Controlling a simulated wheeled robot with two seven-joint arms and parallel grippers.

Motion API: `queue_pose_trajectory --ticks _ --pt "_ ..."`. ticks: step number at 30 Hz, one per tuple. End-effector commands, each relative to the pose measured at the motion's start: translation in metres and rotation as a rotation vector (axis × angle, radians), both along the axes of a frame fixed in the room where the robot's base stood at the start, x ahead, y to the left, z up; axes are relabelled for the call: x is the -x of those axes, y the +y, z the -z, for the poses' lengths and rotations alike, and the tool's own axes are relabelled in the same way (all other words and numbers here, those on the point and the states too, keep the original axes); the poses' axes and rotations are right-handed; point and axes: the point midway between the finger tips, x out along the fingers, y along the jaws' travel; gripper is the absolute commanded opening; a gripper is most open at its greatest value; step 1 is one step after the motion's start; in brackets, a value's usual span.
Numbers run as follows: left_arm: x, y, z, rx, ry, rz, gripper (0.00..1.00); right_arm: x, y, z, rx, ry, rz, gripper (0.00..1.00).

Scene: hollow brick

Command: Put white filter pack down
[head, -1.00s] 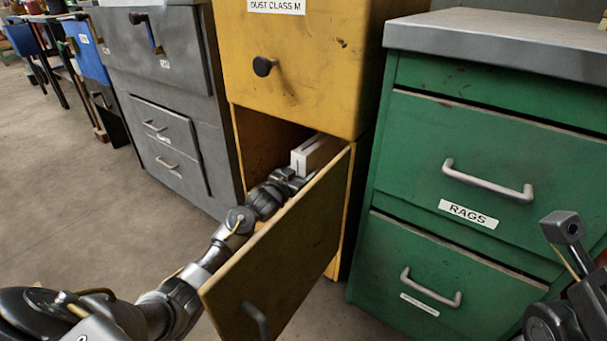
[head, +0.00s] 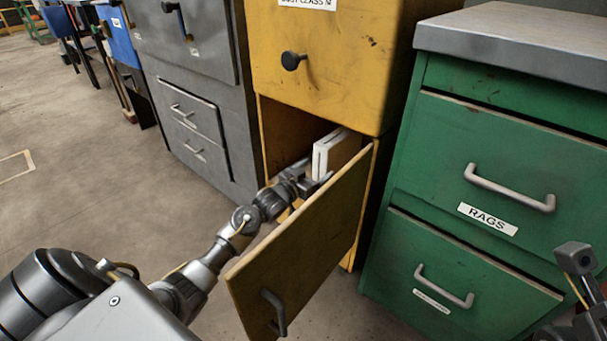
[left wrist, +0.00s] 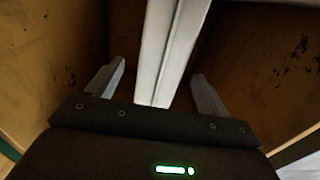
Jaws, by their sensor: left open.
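The white filter pack (head: 321,159) stands upright inside the yellow cabinet's lower compartment, behind the half-open door. My left gripper (head: 318,181) is at the near end of the pack, inside the opening. In the left wrist view the pack (left wrist: 170,45) runs away between the two spread fingers of my left gripper (left wrist: 158,72). Gaps show between the fingers and the pack. The pack's foot is hidden by the door and gripper. Part of my right arm's end (head: 575,258) shows at the right edge; its jaws cannot be made out.
The yellow door (head: 300,250) stands open close along the right of my left arm. The yellow cabinet (head: 340,60) has a closed upper front with a black knob. A green drawer cabinet (head: 490,190) stands right, grey drawers (head: 190,90) left. The floor at left is clear.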

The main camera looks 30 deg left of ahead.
Motion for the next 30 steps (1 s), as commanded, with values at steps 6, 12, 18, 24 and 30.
queue_pose_trajectory --ticks 6,12,18,24,30 --pt "0.044 0.006 -0.003 0.0 0.002 -0.001 0.8 -0.009 -0.008 0.0 -0.01 0.059 0.028 0.83" --pt "0.064 0.009 -0.001 0.0 0.002 -0.001 0.8 -0.014 -0.013 0.005 -0.016 0.086 0.045 0.83" --pt "0.067 0.01 -0.001 0.0 -0.001 -0.001 0.8 -0.014 -0.014 0.007 -0.018 0.09 0.048 0.83" --pt "0.067 0.01 0.0 0.0 0.0 -0.001 0.8 -0.014 -0.014 0.007 -0.018 0.09 0.048 0.83" --pt "0.067 0.01 0.0 0.0 0.0 -0.001 0.8 -0.014 -0.014 0.006 -0.018 0.089 0.048 0.83"
